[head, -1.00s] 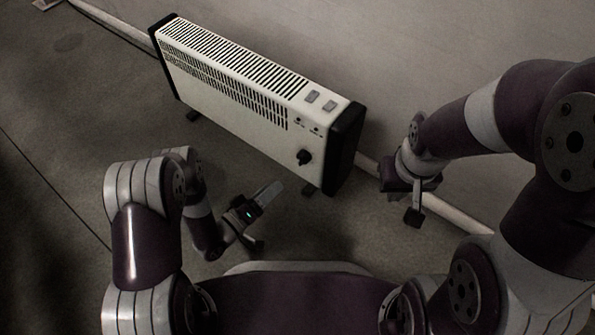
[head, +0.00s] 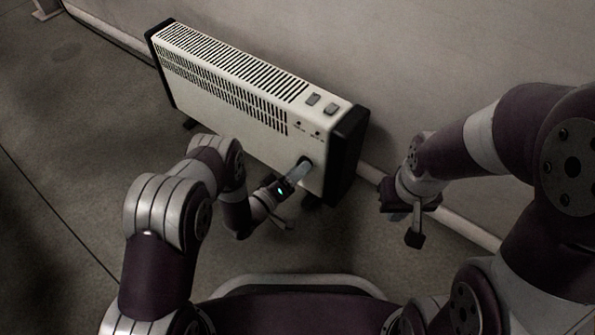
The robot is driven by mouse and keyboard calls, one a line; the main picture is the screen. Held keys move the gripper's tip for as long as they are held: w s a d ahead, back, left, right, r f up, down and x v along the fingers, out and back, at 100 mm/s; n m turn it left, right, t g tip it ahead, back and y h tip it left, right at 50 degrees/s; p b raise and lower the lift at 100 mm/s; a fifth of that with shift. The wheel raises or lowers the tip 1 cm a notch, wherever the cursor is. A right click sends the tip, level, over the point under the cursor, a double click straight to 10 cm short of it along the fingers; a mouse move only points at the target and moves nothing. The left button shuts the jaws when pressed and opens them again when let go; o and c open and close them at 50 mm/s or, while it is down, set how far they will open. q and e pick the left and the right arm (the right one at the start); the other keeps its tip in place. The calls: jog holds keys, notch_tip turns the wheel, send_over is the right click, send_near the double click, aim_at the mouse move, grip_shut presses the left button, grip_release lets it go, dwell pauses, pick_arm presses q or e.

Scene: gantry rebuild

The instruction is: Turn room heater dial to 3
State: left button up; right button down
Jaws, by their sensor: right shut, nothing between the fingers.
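The room heater (head: 222,102) is a long cream box with black end caps. It stands on the floor beside the wall. Its black dial (head: 306,161) is at the lower right of the front face and is mostly covered by my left gripper (head: 302,168). The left fingers are at the dial, but I cannot tell whether they grip it or only touch it. The dial's setting is not readable. My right gripper (head: 414,235) is shut and empty, apart from the heater, to the right of its black end cap.
Two grey rocker switches (head: 322,104) sit on the heater's top right. Slotted vents cover much of the top and front. A pale pipe (head: 468,229) runs along the foot of the wall (head: 415,60). The floor (head: 62,130) at left is clear.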

pick_arm(q)
jog(key=shift+c, duration=1.3)
jog(key=shift+m, duration=0.3)
jog(key=shift+r+m+t+y+p, duration=0.15)
jog(key=shift+m+y+p, duration=0.4)
jog(key=shift+m+p, duration=2.25)
jog(key=shift+f+m+t+y+p, duration=0.1)
jog(key=shift+m+t+y+p, duration=0.3)
jog(key=shift+m, duration=4.8)
jog(key=shift+r+m+t+y+p, duration=0.1)
jog(key=shift+m+y+p, duration=1)
jog(key=shift+m, duration=2.9)
jog(key=shift+h+p, duration=0.45)
